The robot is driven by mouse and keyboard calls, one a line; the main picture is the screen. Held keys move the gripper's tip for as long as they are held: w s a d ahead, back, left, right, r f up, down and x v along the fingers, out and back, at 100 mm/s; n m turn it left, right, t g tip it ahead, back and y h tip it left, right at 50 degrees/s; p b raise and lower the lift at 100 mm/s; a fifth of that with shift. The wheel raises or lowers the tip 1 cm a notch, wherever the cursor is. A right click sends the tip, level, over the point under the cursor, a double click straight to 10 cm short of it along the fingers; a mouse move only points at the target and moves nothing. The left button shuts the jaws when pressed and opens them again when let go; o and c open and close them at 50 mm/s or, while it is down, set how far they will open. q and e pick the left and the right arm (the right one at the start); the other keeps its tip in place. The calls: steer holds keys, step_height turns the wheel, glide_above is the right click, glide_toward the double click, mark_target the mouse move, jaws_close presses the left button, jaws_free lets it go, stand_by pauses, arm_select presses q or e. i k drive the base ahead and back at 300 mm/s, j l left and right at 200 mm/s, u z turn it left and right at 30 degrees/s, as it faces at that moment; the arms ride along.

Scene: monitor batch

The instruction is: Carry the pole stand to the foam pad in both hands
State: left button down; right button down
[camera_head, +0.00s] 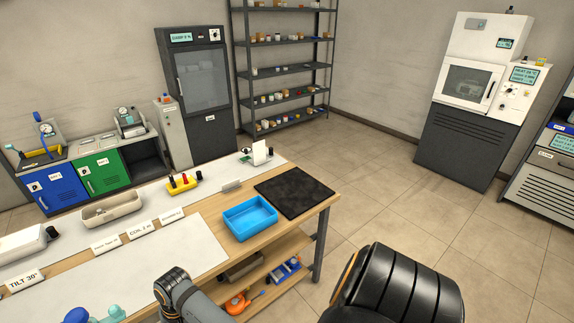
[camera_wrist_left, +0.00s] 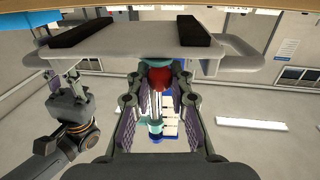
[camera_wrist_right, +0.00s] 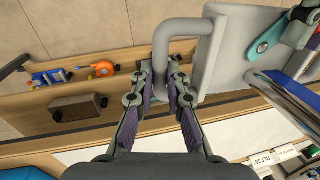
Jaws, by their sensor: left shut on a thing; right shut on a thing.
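The pole stand shows as a grey plate with a loop handle at each end and black strips (camera_wrist_left: 80,33) in the left wrist view. My left gripper (camera_wrist_left: 160,75) is shut at the middle of the plate, with red and teal parts between its fingers; the exact grip is unclear. In the right wrist view my right gripper (camera_wrist_right: 160,82) is shut on a handle of the stand (camera_wrist_right: 182,28). In the head view only blue and teal parts (camera_head: 106,315) show at the bottom edge, probably the stand's. The foam pad (camera_head: 295,190), dark and square, lies bare on the bench's far right corner.
A blue tray (camera_head: 250,218) sits beside the pad. Labels, a beige tray (camera_head: 112,210) and yellow block (camera_head: 184,182) occupy the bench's left. An orange tool (camera_head: 238,303) lies on the lower shelf. Floor right of the bench is clear.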

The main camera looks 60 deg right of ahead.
mark_target(298, 192)
steer(key=k+l, duration=0.1)
steer(key=l, duration=0.4)
steer(key=k+l, duration=0.1)
steer(key=l, duration=0.4)
steer(key=k+l, duration=0.1)
steer(key=l, duration=0.4)
steer(key=k+l+u, duration=0.1)
steer(key=l, duration=0.35)
steer(key=k+l, duration=0.15)
steer(key=l, duration=0.35)
steer(key=k+l, duration=0.15)
steer(key=l, duration=0.35)
steer(key=k+l, duration=0.1)
steer(key=l, duration=0.35)
steer(key=k+l, duration=0.15)
steer(key=l, duration=0.35)
steer(key=i+l, duration=0.65)
steer(key=i, duration=0.25)
steer(key=u, duration=0.05)
